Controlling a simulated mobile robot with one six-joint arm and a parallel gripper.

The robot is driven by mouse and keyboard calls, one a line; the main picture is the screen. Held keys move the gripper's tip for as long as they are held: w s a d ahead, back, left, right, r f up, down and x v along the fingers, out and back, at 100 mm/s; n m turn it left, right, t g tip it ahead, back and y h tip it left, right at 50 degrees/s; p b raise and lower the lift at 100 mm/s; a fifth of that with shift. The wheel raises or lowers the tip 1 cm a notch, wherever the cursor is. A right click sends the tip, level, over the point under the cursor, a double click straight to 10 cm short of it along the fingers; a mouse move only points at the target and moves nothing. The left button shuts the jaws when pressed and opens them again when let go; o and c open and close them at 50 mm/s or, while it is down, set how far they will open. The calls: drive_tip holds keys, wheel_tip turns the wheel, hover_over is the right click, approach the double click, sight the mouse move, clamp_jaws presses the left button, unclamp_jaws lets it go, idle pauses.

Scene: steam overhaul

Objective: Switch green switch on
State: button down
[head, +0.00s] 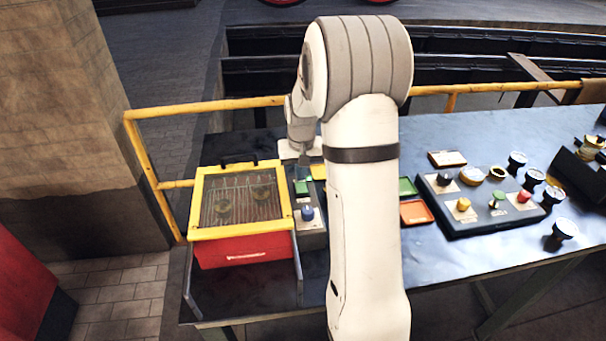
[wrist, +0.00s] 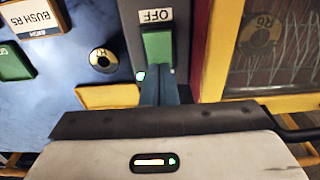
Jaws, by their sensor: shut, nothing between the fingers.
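The green switch (wrist: 158,48) sits on a grey panel in the wrist view, below an upside-down OFF label (wrist: 154,15). A small green-lit spot (wrist: 140,75) shows beside the fingertips. My gripper (wrist: 159,80) is shut and empty. Its fingertips lie right at the near end of the switch; I cannot tell whether they touch it. In the head view the green switch (head: 301,187) is on a narrow grey box beside the yellow-framed case, with my gripper (head: 303,168) just behind it.
A yellow-framed red case (head: 245,250) stands left of the switch box. A blue knob (head: 307,213) is on the same box. Green (head: 407,187) and orange (head: 416,212) trays and a knobbed board (head: 480,222) lie to the right. A yellow rail (head: 205,107) runs behind the table.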

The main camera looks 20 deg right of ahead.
sight(300, 183)
wheel_tip(300, 183, up, 12)
drive_tip(key=w, duration=0.2)
drive_tip(key=shift+d+b, duration=0.3)
drive_tip(key=shift+b, duration=0.1)
drive_tip(key=s+a+r+n+t, duration=0.1)
drive_tip(key=s+a+r, duration=0.1)
drive_tip(key=s+a, duration=0.3)
drive_tip(key=s+a+r, duration=0.2)
drive_tip(key=s, duration=0.6)
drive_tip(key=s+a+f+n, duration=0.1)
drive_tip(key=s+a, duration=0.1)
drive_tip(key=s, duration=0.5)
drive_tip(key=s+a+f+t, duration=0.1)
drive_tip(key=s+a+f, duration=0.1)
drive_tip(key=s, duration=0.6)
drive_tip(key=shift+a+f+n, duration=0.25)
drive_tip(key=shift+a+n, duration=0.15)
drive_tip(key=shift+a, duration=0.05)
